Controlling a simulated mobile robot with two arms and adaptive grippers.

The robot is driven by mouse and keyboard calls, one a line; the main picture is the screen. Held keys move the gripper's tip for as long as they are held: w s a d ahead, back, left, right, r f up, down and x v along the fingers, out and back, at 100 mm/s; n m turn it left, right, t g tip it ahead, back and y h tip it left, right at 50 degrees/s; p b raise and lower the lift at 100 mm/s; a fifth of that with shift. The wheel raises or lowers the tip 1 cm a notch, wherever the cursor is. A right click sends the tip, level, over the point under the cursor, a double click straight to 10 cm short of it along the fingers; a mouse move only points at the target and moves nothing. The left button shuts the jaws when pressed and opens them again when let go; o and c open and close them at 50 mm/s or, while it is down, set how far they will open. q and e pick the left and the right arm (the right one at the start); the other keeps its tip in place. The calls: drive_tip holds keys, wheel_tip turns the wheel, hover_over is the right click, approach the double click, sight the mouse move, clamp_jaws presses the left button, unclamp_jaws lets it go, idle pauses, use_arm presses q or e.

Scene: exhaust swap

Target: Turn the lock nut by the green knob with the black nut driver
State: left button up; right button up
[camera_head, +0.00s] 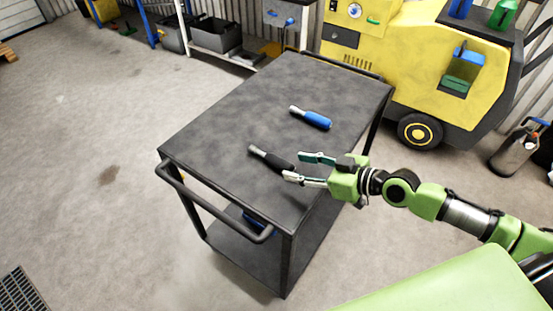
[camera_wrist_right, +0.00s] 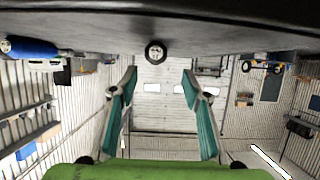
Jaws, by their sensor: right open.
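The black nut driver (camera_head: 272,158) lies on the dark cart top, its silver shaft pointing left and away from my right gripper. My right gripper (camera_head: 295,166) is open and empty, with its fingertips at the black handle's end in the head view. In the right wrist view the driver's round handle end (camera_wrist_right: 155,53) shows end-on, centred between the two teal fingers (camera_wrist_right: 160,82). I cannot tell how large the gap to it is. On the yellow machine (camera_head: 400,50) a small green part (camera_head: 374,20) shows; I cannot make out a lock nut. My left gripper is not in view.
A blue-handled driver (camera_head: 312,117) lies farther back on the cart (camera_head: 220,125); it also shows in the right wrist view (camera_wrist_right: 30,48). A push handle rail (camera_head: 215,208) is on the cart's near left side. A gas cylinder (camera_head: 513,150) stands at right. The cart top's left part is clear.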

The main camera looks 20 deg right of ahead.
sight(283, 161)
drive_tip(key=x, duration=0.3)
drive_tip(key=shift+w+a, duration=0.1)
drive_tip(key=shift+w, duration=0.05)
drive_tip(key=x, duration=0.1)
drive_tip(key=p+x, duration=0.1)
drive_tip(key=x, duration=0.2)
drive_tip(key=shift+w+f, duration=0.1)
drive_tip(key=shift+w, duration=0.4)
drive_tip(key=shift+w+a+f, duration=0.1)
drive_tip(key=shift+w+f, duration=0.1)
drive_tip(key=shift+c, duration=0.3)
clamp_jaws()
